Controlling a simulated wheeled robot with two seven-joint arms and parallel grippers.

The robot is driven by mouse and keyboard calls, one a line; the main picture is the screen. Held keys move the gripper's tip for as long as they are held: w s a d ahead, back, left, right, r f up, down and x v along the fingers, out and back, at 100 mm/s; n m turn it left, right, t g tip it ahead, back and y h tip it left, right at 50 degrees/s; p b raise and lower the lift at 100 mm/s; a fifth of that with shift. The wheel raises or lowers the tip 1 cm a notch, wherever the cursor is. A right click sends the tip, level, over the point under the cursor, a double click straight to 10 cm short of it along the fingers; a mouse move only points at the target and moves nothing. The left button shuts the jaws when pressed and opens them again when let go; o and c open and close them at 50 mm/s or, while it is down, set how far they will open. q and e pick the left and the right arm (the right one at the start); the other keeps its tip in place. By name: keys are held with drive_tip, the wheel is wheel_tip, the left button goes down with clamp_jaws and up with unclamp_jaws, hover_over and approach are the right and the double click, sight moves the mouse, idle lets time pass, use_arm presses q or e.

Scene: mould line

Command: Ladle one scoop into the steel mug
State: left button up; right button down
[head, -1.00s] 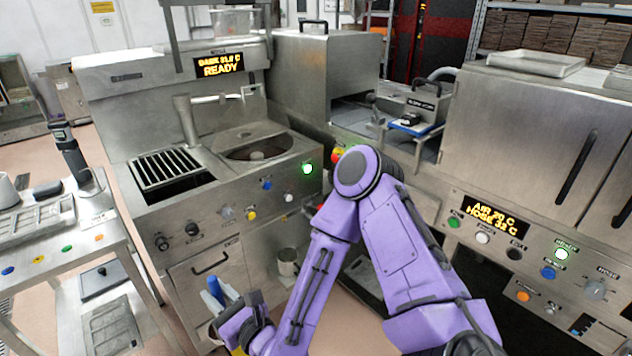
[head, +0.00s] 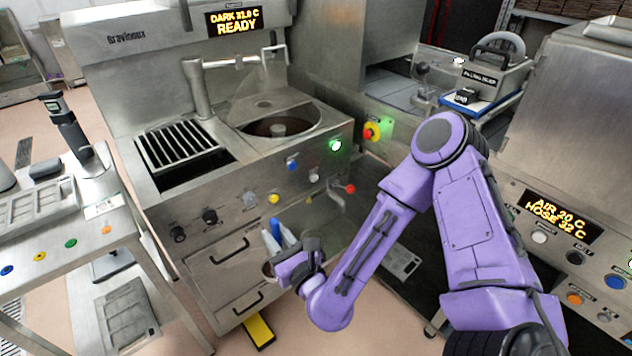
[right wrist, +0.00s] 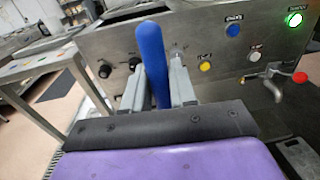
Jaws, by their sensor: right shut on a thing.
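My right gripper (head: 274,242) is shut on an upright blue handle (head: 278,230), in front of the drawer fronts of the steel machine. In the right wrist view the handle (right wrist: 152,62) stands between the two grey fingers (right wrist: 155,85). I cannot tell what is at its lower end. A small rounded rim with brown (head: 267,269) shows just below the gripper, and I cannot tell whether it is a mug or a ladle bowl. No steel mug shows clearly. The round tank (head: 305,118) holds dark brown contents around a central hub. My left gripper is not in view.
A tap with a red knob (head: 350,188) sticks out from the machine's front, right of the gripper. A slatted grate (head: 180,145) lies left of the tank. A table with trays (head: 35,205) stands left. A yellow pedal (head: 258,331) is near the floor.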

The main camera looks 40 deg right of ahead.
drive_tip(key=w+d+f+b, duration=0.3)
drive_tip(key=w+d+f, duration=0.15)
drive_tip(key=d, duration=0.45)
drive_tip(key=w+d+f+h+b, duration=0.1)
drive_tip(key=w+d+f+b, duration=0.25)
drive_tip(key=w+d, duration=0.35)
drive_tip(key=w+d+f+b, duration=0.2)
drive_tip(key=w+d+f, duration=0.25)
drive_tip(key=d, duration=0.55)
drive_tip(key=s+a+f+n+t+y+b, duration=0.1)
drive_tip(key=a+f+n+t+y+b, duration=0.1)
drive_tip(key=a+f+n+b, duration=1.5)
drive_tip(key=a+n+b, duration=0.1)
drive_tip(key=a+n, duration=0.1)
drive_tip(key=n, duration=0.1)
drive_tip(key=shift+s+a+y+b, duration=0.25)
drive_tip(key=shift+a+y+b, duration=0.15)
drive_tip(key=shift+r, duration=0.1)
idle(0.4)
